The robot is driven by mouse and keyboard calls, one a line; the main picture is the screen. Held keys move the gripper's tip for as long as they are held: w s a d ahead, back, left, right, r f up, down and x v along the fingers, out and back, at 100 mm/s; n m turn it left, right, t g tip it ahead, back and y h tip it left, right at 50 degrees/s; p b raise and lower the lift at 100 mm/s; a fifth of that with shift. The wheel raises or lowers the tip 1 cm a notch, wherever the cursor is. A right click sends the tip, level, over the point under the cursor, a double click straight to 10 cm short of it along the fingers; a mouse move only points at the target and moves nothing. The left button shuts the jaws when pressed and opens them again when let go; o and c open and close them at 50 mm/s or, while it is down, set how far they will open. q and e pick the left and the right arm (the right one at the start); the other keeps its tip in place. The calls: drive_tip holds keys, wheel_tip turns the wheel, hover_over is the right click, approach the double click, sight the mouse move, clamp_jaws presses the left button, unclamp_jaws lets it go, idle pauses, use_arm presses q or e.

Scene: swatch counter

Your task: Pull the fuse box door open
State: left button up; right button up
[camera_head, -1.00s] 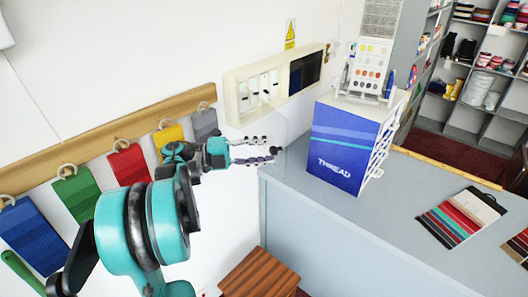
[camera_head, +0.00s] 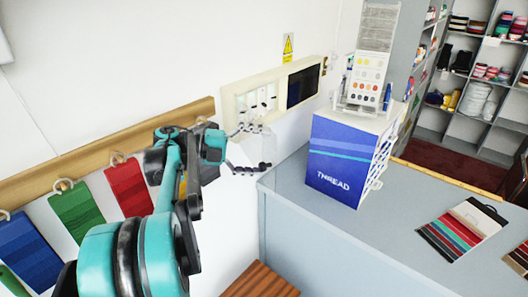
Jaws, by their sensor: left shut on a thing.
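The fuse box (camera_head: 229,112) is a cream frame on the white wall, with pale breakers on its left and a dark panel (camera_head: 303,86) on its right. A faint, see-through pane, which looks like the fuse box door (camera_head: 268,142), stands out below the breakers; its outline is hard to make out. My left gripper (camera_head: 256,148) is just below the breakers, its fingers spread along the pane and shut on it. The exact contact is too small to tell. My right gripper is not in view.
A blue THREAD box (camera_head: 342,160) stands on the grey counter (camera_head: 290,197), right of my left gripper. Cloth swatches hang from a wooden rail (camera_head: 80,157) on the left, partly behind my arm.

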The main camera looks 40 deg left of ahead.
use_arm(q)
drive_tip(key=shift+s+a+r, duration=0.15)
drive_tip(key=shift+a+r, duration=0.2)
drive_tip(key=shift+a, duration=0.1)
drive_tip(key=shift+c, duration=0.6)
drive_tip(key=shift+s+a, duration=0.4)
drive_tip(key=shift+s, duration=0.25)
drive_tip(key=shift+s+a, duration=0.35)
drive_tip(key=shift+s, duration=0.25)
drive_tip(key=c, duration=0.6)
drive_tip(key=v, duration=0.3)
drive_tip(key=f+v, duration=0.1)
drive_tip(key=v, duration=0.1)
drive_tip(key=shift+a, duration=0.45)
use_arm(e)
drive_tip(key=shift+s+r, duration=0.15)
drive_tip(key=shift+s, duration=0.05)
use_arm(q)
drive_tip(key=shift+f, duration=0.1)
